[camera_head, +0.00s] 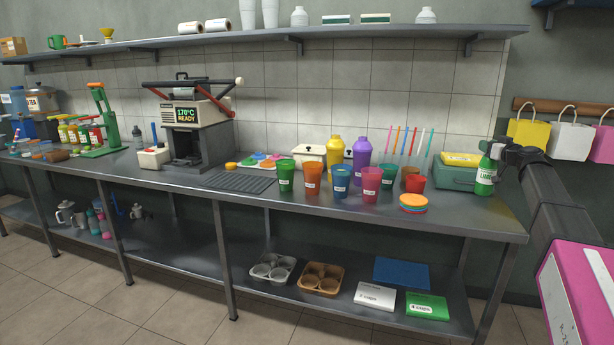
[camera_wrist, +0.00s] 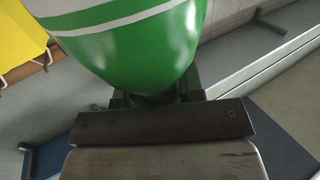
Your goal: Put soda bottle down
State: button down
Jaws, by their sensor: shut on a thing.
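The soda bottle (camera_head: 486,176) is green with a white label and stands upright at the right end of the counter in the head view. My gripper (camera_head: 497,151) reaches in from the right and is shut on its upper part. In the wrist view the green bottle (camera_wrist: 135,45) fills the upper middle, close against the dark gripper (camera_wrist: 155,98). The fingertips are largely hidden behind the bottle. I cannot tell whether its base touches the counter (camera_head: 470,212).
A teal box (camera_head: 455,178) with a yellow pack (camera_head: 461,159) stands just left of the bottle. Colored cups (camera_head: 371,182) and stacked discs (camera_head: 413,203) are farther left. Bare counter lies in front of the bottle. Paper bags (camera_head: 570,140) hang on the wall at right.

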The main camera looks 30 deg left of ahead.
jog(key=a+r+n+g+y, duration=0.4)
jog(key=a, duration=0.8)
jog(key=s+d+f, duration=0.5)
jog(key=d+f, duration=0.5)
jog(key=f, duration=0.1)
jog(key=shift+s+f, duration=0.15)
jog(key=shift+s, duration=0.2)
jog(key=shift+d+f, duration=0.1)
jog(key=c, duration=0.7)
grip_release()
jog(key=shift+c, duration=0.2)
jog(key=v, duration=1.2)
jog(key=shift+r, duration=0.45)
